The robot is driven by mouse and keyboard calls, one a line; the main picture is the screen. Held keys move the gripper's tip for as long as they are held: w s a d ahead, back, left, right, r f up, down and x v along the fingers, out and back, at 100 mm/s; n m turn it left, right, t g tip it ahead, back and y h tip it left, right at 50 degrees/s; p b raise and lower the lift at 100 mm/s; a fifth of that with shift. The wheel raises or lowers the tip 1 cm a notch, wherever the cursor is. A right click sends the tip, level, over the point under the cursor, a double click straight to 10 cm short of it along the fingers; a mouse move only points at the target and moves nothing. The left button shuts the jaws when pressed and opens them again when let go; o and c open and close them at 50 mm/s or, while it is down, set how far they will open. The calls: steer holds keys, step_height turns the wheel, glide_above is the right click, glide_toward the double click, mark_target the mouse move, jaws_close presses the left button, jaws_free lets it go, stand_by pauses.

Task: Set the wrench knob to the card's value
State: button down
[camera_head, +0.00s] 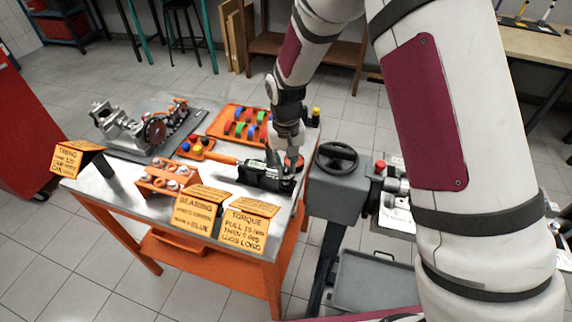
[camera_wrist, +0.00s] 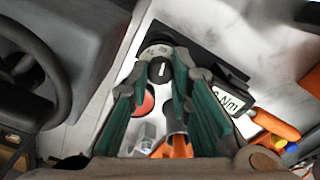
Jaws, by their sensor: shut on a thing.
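My gripper (camera_wrist: 161,66) is shut on the black wrench knob (camera_wrist: 160,73), which carries a white pointer line and small marks on its collar. The wrench lies in a black cradle (camera_head: 262,180) at the table's right end, with its orange handle (camera_wrist: 275,123) to the left in the head view. Its display (camera_wrist: 230,99) shows "Nm"; the number is partly hidden by my finger. In the head view my gripper (camera_head: 288,160) points down over the cradle.
A red round button (camera_wrist: 146,101) sits close beside my fingers. An orange tray (camera_head: 238,124) with coloured pieces, an engine part (camera_head: 130,127) and two other cards (camera_head: 197,208) (camera_head: 76,157) are on the table. A grey machine with a handwheel (camera_head: 336,157) stands close on the right.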

mark_target(286, 168)
steer(key=n+b, duration=0.1)
steer(key=n, duration=0.3)
steer(key=shift+n, duration=0.3)
steer(key=shift+n+b, duration=0.4)
steer(key=shift+n, duration=1.9)
steer(key=c, duration=1.4)
jaws_free()
steer(key=shift+c, duration=0.2)
steer(key=shift+r, duration=0.1)
step_height(286, 168, up, 12)
